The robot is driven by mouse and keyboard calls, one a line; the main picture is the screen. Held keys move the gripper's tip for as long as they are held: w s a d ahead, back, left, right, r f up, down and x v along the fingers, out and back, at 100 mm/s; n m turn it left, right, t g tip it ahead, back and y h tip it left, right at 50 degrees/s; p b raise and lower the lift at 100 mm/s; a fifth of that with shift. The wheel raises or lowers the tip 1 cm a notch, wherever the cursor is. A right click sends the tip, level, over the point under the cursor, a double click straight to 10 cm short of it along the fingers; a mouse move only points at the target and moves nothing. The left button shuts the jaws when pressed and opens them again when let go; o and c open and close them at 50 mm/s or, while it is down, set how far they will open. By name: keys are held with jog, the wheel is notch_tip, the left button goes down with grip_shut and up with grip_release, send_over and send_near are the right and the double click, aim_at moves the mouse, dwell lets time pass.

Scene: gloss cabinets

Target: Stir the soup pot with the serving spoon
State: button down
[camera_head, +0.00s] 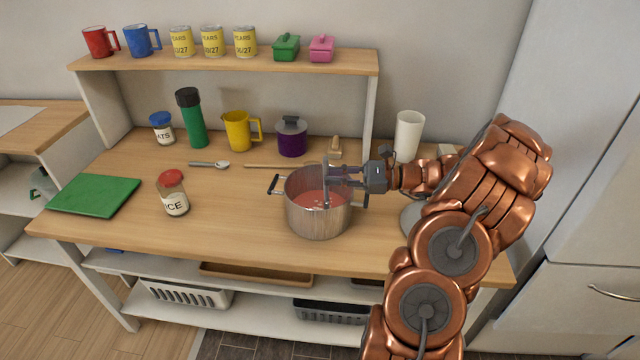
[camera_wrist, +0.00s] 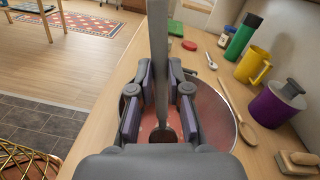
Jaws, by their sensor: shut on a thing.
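The soup pot (camera_head: 318,218) is a steel pot with dark side handles and reddish soup inside. It stands on the wooden counter, and its rim also shows in the wrist view (camera_wrist: 226,118). My gripper (camera_head: 340,176) reaches in from the right over the pot. It is shut on the upright grey handle of the serving spoon (camera_head: 325,190). In the wrist view the handle (camera_wrist: 159,60) runs between both fingers (camera_wrist: 160,95), and the spoon's round end (camera_wrist: 163,136) is down in the pot at the soup. How deep it sits is unclear.
A wooden spoon (camera_head: 268,166), a small metal spoon (camera_head: 208,164), a purple pot (camera_head: 291,138), a yellow jug (camera_head: 238,131) and a brush (camera_head: 335,148) lie or stand behind. A red-lidded jar (camera_head: 173,196) is left. A white cup (camera_head: 407,135) stands behind my arm.

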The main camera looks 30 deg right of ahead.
jog(key=shift+w+a+p, duration=0.2)
jog(key=shift+w+p, duration=0.2)
jog(key=shift+w, duration=0.15)
jog(key=shift+w+a+p, duration=0.2)
jog(key=shift+w+p, duration=0.15)
jog(key=shift+w, duration=0.2)
notch_tip(320, 180, up, 15)
jog(key=p, duration=0.9)
dwell(0.9)
jog(key=shift+a+f, duration=0.1)
jog(key=shift+f, duration=0.05)
dwell(0.8)
